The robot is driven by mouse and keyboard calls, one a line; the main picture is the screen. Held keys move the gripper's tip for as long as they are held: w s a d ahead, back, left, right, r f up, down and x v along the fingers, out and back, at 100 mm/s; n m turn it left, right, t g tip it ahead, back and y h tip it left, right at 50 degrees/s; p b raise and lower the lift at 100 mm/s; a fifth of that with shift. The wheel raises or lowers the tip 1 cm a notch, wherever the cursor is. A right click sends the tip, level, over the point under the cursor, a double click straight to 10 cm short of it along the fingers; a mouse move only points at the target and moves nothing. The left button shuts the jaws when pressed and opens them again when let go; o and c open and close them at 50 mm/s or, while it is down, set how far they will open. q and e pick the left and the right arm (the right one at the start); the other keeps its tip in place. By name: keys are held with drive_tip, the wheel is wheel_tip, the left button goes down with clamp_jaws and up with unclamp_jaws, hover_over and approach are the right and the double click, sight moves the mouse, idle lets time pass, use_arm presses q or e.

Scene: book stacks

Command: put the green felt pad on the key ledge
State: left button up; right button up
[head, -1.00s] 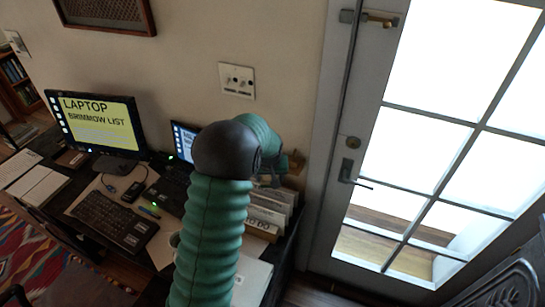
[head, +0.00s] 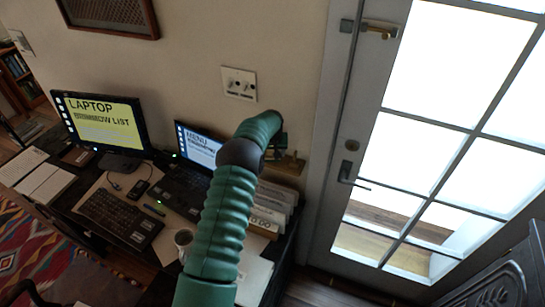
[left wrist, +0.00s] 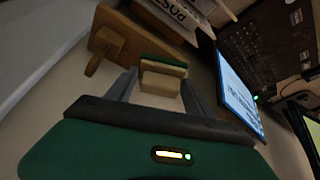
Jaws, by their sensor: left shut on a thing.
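The green felt pad (left wrist: 165,63) shows in the left wrist view as a green strip along a beige block-like body. It sits between the two grey fingers of my left gripper (left wrist: 160,88), which is shut on it. The wooden key ledge (left wrist: 122,42) is on the wall just beyond and to the left of the pad, with a wooden peg sticking out. In the head view the key ledge (head: 293,165) is left of the door, and my left gripper (head: 279,147) is close by it, partly hidden by my arm. Whether pad and ledge touch, I cannot tell. My right gripper is not in view.
A laptop (head: 197,147), monitor (head: 100,125), keyboard (head: 120,217) and mug (head: 183,238) stand on the desk. Upright files (head: 272,205) stand below the ledge. A wall plate (head: 239,83) is above, and the glazed door's handle (head: 350,174) is to the right.

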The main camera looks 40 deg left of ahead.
sight(272, 156)
use_arm(q)
wheel_tip(272, 156, down, 3)
drive_tip(key=shift+f+p, duration=0.2)
drive_tip(key=shift+p, duration=0.85)
drive_tip(key=shift+a, duration=0.1)
drive_tip(key=o, duration=1.2)
